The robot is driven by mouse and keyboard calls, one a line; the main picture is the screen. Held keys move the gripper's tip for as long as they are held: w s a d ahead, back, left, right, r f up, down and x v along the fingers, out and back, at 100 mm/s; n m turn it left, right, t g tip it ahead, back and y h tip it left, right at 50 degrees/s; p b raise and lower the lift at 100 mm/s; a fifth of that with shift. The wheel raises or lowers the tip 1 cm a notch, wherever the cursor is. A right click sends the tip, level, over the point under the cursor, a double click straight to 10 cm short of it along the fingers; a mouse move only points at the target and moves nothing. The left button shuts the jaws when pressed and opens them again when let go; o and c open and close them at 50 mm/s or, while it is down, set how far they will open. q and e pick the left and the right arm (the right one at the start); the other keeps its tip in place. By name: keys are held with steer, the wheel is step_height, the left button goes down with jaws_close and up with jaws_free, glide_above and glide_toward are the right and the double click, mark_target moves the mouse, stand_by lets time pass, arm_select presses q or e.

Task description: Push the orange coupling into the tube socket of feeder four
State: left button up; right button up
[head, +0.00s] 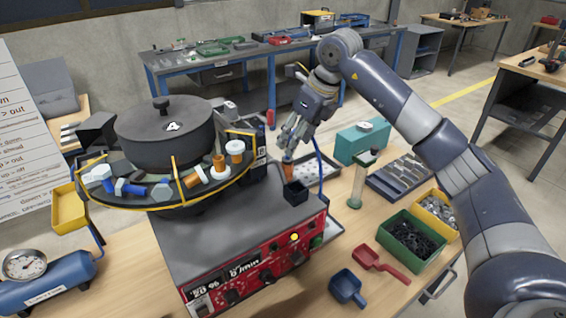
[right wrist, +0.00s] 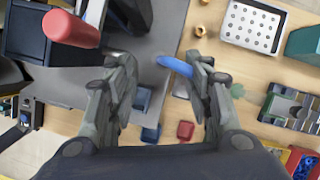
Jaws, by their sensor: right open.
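An orange piece (head: 287,169), which looks like the coupling, shows just above a small black square cup (head: 295,192) at the box's back right corner. My right gripper (head: 289,150) points down just above the orange piece, its fingers apart. In the right wrist view the gripper (right wrist: 162,90) is open, with a blue tube-like piece (right wrist: 175,66) near its right finger. I cannot make out the orange coupling or a socket there. My left gripper is out of view.
A blue tube (head: 320,165) runs down right of the cup. A red cylinder (right wrist: 70,28) shows in the wrist view. A green bin (head: 412,240), a red scoop (head: 378,263), a blue scoop (head: 347,287) and a teal box (head: 362,142) stand to the right. Table before the scoops is clear.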

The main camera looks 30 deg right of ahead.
mark_target(287, 157)
steer(key=x, duration=0.2)
steer(key=shift+s+a+f, duration=0.1)
steer(key=shift+s+f, duration=0.05)
steer(key=shift+f, duration=0.3)
steer(key=shift+f+p, duration=0.25)
steer(key=shift+p, duration=0.15)
steer(key=p+x, duration=0.1)
steer(key=x, duration=0.1)
steer(key=p+x, duration=0.1)
steer(key=x, duration=0.1)
steer(key=shift+w+f, duration=0.35)
steer(key=shift+f, duration=0.2)
steer(key=shift+c, duration=1)
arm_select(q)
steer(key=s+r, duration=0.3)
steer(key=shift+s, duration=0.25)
arm_select(e)
jaws_close()
